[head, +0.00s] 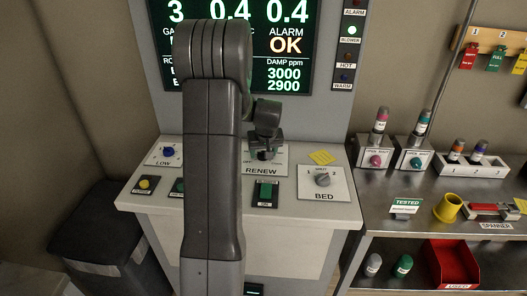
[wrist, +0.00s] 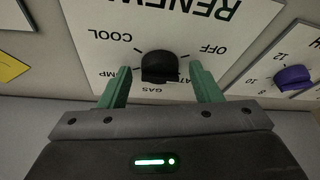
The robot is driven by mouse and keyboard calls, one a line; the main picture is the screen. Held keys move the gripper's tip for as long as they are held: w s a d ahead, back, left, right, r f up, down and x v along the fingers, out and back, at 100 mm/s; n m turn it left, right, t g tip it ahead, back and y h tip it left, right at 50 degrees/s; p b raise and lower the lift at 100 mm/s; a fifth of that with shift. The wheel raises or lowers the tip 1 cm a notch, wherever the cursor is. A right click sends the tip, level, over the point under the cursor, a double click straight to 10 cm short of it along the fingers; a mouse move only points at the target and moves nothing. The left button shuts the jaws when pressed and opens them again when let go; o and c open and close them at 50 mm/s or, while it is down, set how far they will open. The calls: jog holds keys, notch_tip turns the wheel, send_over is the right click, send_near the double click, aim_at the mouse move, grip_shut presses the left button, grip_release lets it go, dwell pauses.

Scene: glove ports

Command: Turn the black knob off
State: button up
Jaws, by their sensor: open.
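The black knob (wrist: 160,68) sits on a white plate marked RENEW (wrist: 205,22), which appears upside down in the wrist view. Labels around the knob include COOL, OFF and GAS; I cannot tell clearly which one its pointer faces. My gripper (wrist: 160,66) is open, with one green finger on each side of the knob and a visible gap at both sides. In the head view my gripper (head: 265,147) is over the RENEW plate (head: 275,166) and mostly hides the knob.
A blue-purple knob (head: 168,152) is left of the plate and a grey BED knob (head: 323,179) right of it. A green switch (head: 265,191) is in front. The display (head: 285,45) stands behind.

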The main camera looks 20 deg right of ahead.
jog(key=c, duration=1)
jog(key=shift+b, duration=0.35)
jog(key=n+b, duration=0.1)
jog(key=n+y+b, duration=0.1)
jog(key=shift+d+f+n+b, duration=0.15)
jog(key=shift+n+b, duration=0.15)
jog(key=shift+n, duration=0.1)
jog(key=shift+n+y+b, duration=0.6)
jog(key=shift+n+b, duration=0.4)
jog(key=shift+n, duration=0.5)
jog(key=shift+r, duration=0.2)
jog(key=o, duration=1)
